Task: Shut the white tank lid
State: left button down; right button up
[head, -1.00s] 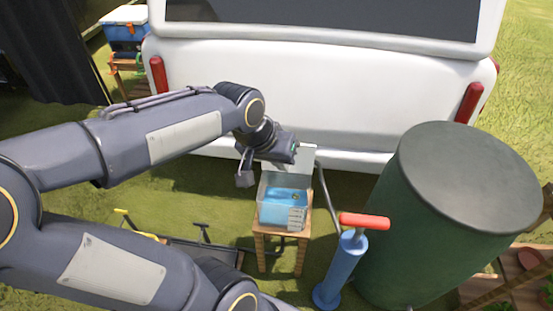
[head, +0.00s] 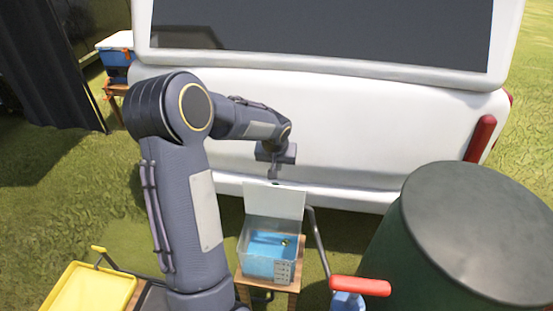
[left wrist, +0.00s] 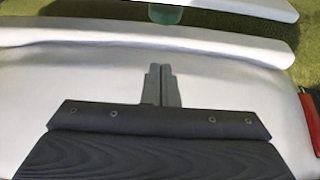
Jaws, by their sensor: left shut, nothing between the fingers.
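The clear tank (head: 262,262) with blue water stands on a small wooden stool. Its white lid (head: 274,203) is raised, standing up from the tank's back edge and leaning back. A small green tab (head: 275,184) shows at the lid's top edge. My left gripper (head: 274,176) is just above and behind that edge, pointing down; I cannot tell whether it touches. In the left wrist view the gripper (left wrist: 161,84) is shut and empty against the white vehicle. A green piece (left wrist: 165,14) shows at that view's top edge. My right gripper is out of view.
The white vehicle (head: 330,125) stands close behind the tank. A pump with a red handle (head: 360,286) and a large green barrel (head: 470,235) stand to the right. A yellow tray (head: 90,288) is at front left. A blue cooler (head: 116,62) is at back left.

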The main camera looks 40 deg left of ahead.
aim_at(275, 198)
pick_arm(q)
jog(key=shift+s+d+f, duration=0.45)
jog(key=shift+s+f, duration=0.1)
jog(key=shift+s, duration=0.15)
jog(key=shift+s+d+f, duration=0.4)
jog(key=shift+s+f, duration=0.1)
jog(key=shift+s, duration=0.2)
